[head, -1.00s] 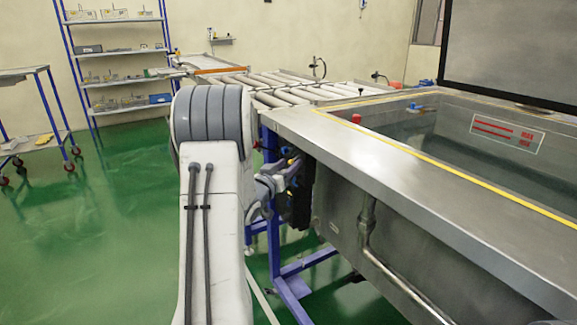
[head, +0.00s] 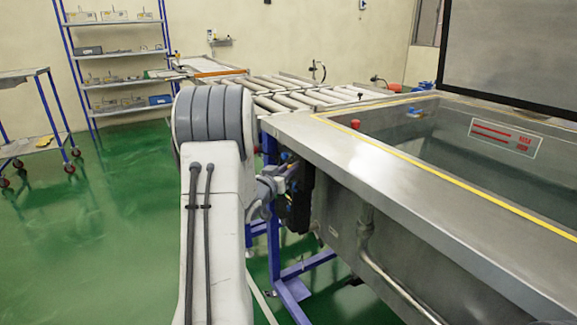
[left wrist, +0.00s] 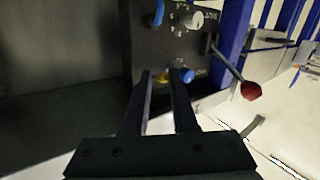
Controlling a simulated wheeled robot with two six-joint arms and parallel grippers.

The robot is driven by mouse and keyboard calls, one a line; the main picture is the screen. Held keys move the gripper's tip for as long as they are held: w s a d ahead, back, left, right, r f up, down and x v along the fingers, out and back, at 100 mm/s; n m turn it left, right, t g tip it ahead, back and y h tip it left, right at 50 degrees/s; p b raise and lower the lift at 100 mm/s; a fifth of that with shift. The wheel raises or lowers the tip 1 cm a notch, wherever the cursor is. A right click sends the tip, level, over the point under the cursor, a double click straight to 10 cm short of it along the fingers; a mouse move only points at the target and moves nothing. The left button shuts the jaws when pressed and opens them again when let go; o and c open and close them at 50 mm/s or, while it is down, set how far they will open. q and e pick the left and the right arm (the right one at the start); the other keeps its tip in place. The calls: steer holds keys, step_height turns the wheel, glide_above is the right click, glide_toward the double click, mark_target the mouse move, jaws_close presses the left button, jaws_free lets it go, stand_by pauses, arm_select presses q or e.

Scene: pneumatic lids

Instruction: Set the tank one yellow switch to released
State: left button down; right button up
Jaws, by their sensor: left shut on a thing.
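The dark control panel (left wrist: 180,45) hangs on the tank's near end, with a round white dial (left wrist: 197,20) and a blue knob (left wrist: 155,15) above. In the head view my left gripper (head: 277,185) is at the panel, partly behind my arm. My right gripper is out of view.
The steel tank (head: 430,190) with its wide rim fills the right side. A red-tipped lever (left wrist: 250,90) sticks out right of the panel. A roller conveyor (head: 300,95), shelf rack (head: 115,60) and cart (head: 35,140) stand farther back. Green floor is free at left.

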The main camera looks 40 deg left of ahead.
arm_select(q)
steer(key=shift+w+d+r+m+g+y+p, duration=0.15)
steer(key=shift+r+m+g+p, duration=0.4)
steer(key=shift+g+p, duration=1.1)
steer(key=shift+w+a+r+m+g+y+p, duration=0.1)
steer(key=shift+r+m+g+p, duration=0.6)
steer(key=shift+p, duration=1.6)
steer(key=shift+w+d+r+m+g+y+p, duration=0.15)
steer(key=shift+r+m+g+p, duration=0.3)
steer(key=shift+g+p, duration=1.25)
steer(key=shift+s+a+t+p, duration=0.1)
steer(key=shift+t+p, duration=0.15)
steer(key=shift+p, duration=0.1)
steer(key=c, duration=0.7)
jaws_free()
